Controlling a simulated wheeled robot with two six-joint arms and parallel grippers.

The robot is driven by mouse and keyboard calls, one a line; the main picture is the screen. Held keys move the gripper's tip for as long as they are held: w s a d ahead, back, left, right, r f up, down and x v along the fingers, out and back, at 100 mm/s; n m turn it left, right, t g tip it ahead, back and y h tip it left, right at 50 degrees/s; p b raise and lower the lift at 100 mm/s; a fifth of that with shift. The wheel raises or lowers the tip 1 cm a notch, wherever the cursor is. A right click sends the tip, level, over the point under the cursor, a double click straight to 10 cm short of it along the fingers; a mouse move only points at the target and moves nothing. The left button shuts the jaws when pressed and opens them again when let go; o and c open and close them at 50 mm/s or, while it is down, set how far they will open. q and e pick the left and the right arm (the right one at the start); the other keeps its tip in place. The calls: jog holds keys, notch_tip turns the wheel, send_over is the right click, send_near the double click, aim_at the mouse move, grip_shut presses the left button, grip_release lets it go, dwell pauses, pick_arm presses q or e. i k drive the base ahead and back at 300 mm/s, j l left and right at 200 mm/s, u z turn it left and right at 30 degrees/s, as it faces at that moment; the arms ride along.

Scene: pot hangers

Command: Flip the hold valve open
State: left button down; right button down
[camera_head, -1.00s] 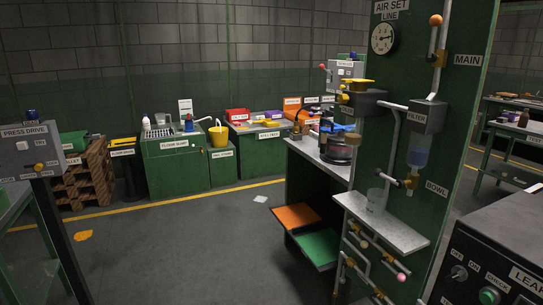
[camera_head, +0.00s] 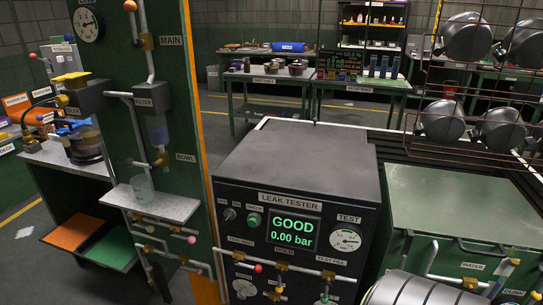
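The leak tester (camera_head: 296,190) is a dark box in the middle of the view. Its screen (camera_head: 294,233) reads "GOOD 0.00 bar". On its front, a pipe with brass valves runs under the screen. A small label that seems to read "HOLD" (camera_head: 281,265) sits at mid-panel. A brass valve (camera_head: 277,292) is below it, near the bottom edge. A red ball knob (camera_head: 258,268) is left of the label. The levers are too small to tell which valve each belongs to or how the hold valve is set. Neither gripper is in view.
A green air-set panel (camera_head: 120,120) with a small shelf (camera_head: 152,203) holding a clear cup stands left. A green-topped tank (camera_head: 455,210) with pipes stands right, below a wire rack of pots (camera_head: 465,40).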

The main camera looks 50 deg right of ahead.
aim_at(279, 274)
jog(key=z, duration=1.65)
